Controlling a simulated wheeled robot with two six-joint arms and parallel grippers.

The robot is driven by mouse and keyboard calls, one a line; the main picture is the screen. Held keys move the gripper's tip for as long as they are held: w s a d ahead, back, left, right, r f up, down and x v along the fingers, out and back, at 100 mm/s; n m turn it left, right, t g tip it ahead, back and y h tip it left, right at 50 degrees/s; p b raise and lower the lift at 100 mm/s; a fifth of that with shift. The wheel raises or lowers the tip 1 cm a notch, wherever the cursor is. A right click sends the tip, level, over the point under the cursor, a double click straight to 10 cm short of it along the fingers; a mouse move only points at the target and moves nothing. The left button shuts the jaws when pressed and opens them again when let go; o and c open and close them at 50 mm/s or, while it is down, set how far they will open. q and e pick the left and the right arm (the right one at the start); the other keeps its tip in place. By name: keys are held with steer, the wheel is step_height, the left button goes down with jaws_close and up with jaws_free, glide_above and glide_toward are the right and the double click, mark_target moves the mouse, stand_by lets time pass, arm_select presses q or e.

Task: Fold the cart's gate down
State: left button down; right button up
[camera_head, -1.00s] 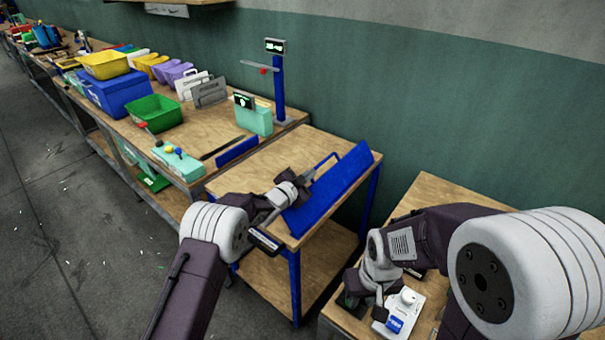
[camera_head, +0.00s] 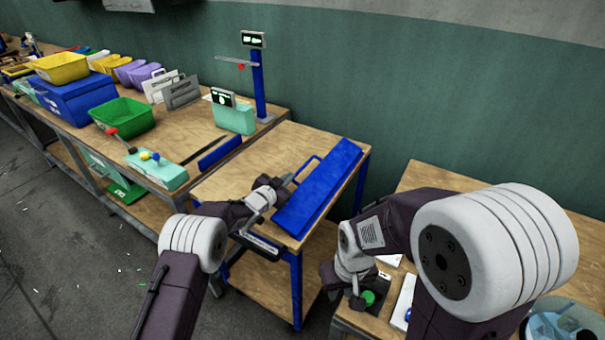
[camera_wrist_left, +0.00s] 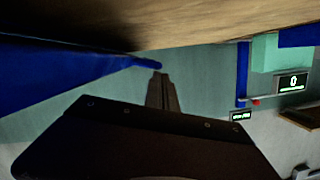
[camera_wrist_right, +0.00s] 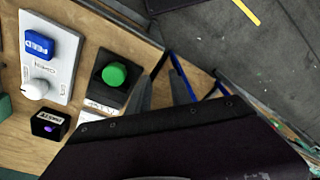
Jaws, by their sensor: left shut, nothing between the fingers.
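The cart (camera_head: 235,183) has a wooden top and blue legs. Its gate, a long blue panel (camera_head: 318,188), slants along the right side of the top, with a thin blue bar (camera_head: 305,168) on its left side. My left gripper (camera_head: 288,179) is shut and empty, low over the top and close to the bar; I cannot tell if they touch. In the left wrist view its fingers (camera_wrist_left: 161,95) are together just below the end of a blue part (camera_wrist_left: 60,70). My right gripper (camera_wrist_right: 160,90) is open and empty, beside a green button (camera_wrist_right: 114,74) on the right table.
A long bench (camera_head: 185,140) with a green bin (camera_head: 123,114), a blue box (camera_head: 75,97) and a scale post (camera_head: 258,85) stands left of the cart. The right table (camera_head: 430,185) holds a white control box (camera_wrist_right: 48,60).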

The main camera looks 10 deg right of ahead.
arm_select(q)
steer(key=shift+w+a+f, duration=0.1)
steer(key=shift+a+f, duration=0.05)
steer(key=shift+f, duration=0.1)
steer(key=shift+r, duration=0.15)
